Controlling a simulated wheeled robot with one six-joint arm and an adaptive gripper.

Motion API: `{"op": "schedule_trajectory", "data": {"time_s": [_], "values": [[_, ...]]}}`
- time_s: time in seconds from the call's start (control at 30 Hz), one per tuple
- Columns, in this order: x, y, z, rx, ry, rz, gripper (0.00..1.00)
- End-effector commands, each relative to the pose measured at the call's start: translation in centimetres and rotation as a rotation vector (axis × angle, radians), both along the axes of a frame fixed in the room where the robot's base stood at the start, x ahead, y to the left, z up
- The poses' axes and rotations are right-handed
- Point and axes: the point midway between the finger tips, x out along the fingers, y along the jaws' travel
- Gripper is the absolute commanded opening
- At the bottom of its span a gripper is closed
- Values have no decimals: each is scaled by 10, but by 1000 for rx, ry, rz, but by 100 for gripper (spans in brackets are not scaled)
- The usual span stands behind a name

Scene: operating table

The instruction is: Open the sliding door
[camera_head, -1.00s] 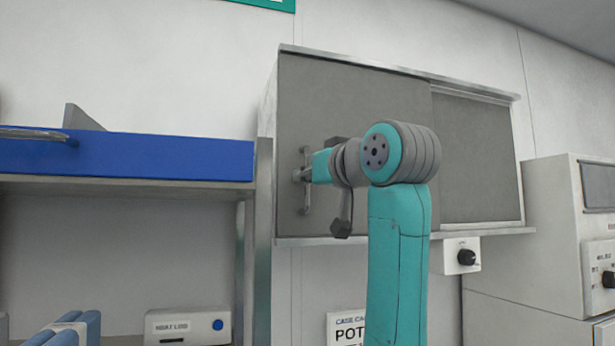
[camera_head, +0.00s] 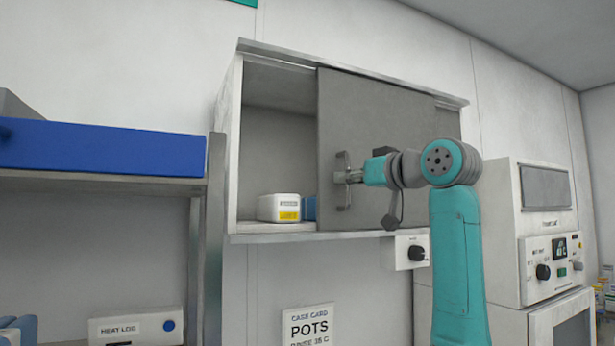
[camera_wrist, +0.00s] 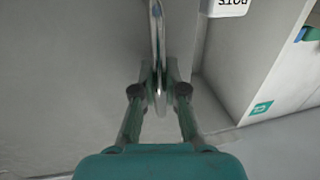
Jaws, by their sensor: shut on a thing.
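The grey sliding door (camera_head: 375,115) of the wall cabinet stands to the right, and the left part of the cabinet is open. My gripper (camera_head: 345,178) is shut on the vertical metal handle (camera_head: 342,198) near the door's left edge. In the wrist view the two fingers of my gripper (camera_wrist: 160,82) close on the handle (camera_wrist: 157,40) from both sides. The fingers hide part of the handle's middle.
In the open part stand a white box with a yellow label (camera_head: 280,207) and a partly hidden blue thing (camera_head: 309,208). A small knob box (camera_head: 408,253) hangs below the cabinet. A shelf with a blue container (camera_head: 100,150) is at left, a white machine (camera_head: 540,230) at right.

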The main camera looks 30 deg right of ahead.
Motion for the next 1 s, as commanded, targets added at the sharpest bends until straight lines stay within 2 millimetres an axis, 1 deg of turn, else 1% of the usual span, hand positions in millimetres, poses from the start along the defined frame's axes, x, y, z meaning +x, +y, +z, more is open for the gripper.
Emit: {"op": "schedule_trajectory", "data": {"time_s": [0.03,0.1,0.2,0.3,0.4,0.5,0.6,0.97,1.0], "values": [[0,-20,-1,3,3,-7,0],[0,-39,-1,1,3,-6,0],[0,-63,0,2,1,-5,0],[0,-81,0,2,1,-3,0],[0,-95,0,1,0,-2,0],[0,-104,0,1,1,-2,0],[0,-108,0,0,1,0,0],[0,-110,0,0,0,0,0],[0,-110,0,0,0,0,13]]}}
